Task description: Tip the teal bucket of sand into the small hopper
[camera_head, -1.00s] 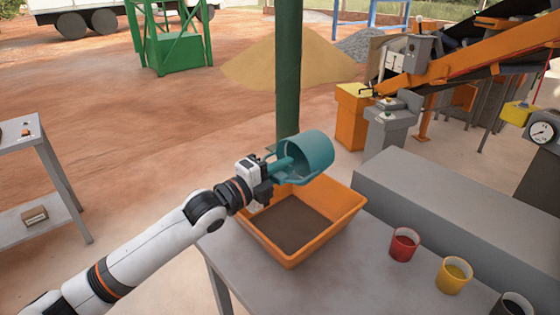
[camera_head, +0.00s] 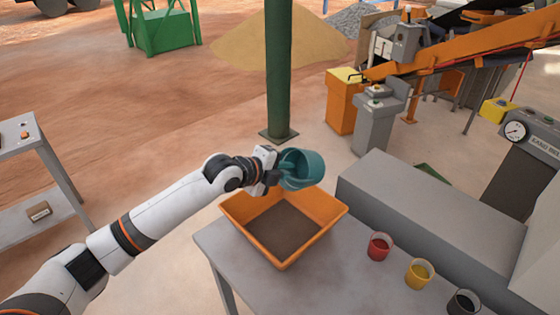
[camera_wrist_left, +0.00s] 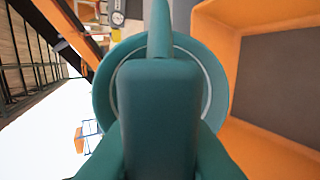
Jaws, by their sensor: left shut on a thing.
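My left gripper (camera_head: 271,177) is shut on the handle of the teal bucket (camera_head: 305,169). The bucket hangs in the air over the far edge of an orange tub (camera_head: 327,208). The bucket is tilted, and no sand shows in it or falling from it. In the left wrist view the bucket's handle (camera_wrist_left: 158,115) fills the middle, with the round body behind it and the orange tub (camera_wrist_left: 265,150) at the right. The tub has a flat brown bottom or fill; I cannot tell which. My right gripper is out of view.
The tub stands on a grey table (camera_head: 335,265). Red (camera_head: 378,247), yellow (camera_head: 419,276) and dark (camera_head: 463,303) cups stand at the table's right. A green post (camera_head: 279,80) rises behind the bucket. A grey block (camera_head: 430,200) borders the table on the right.

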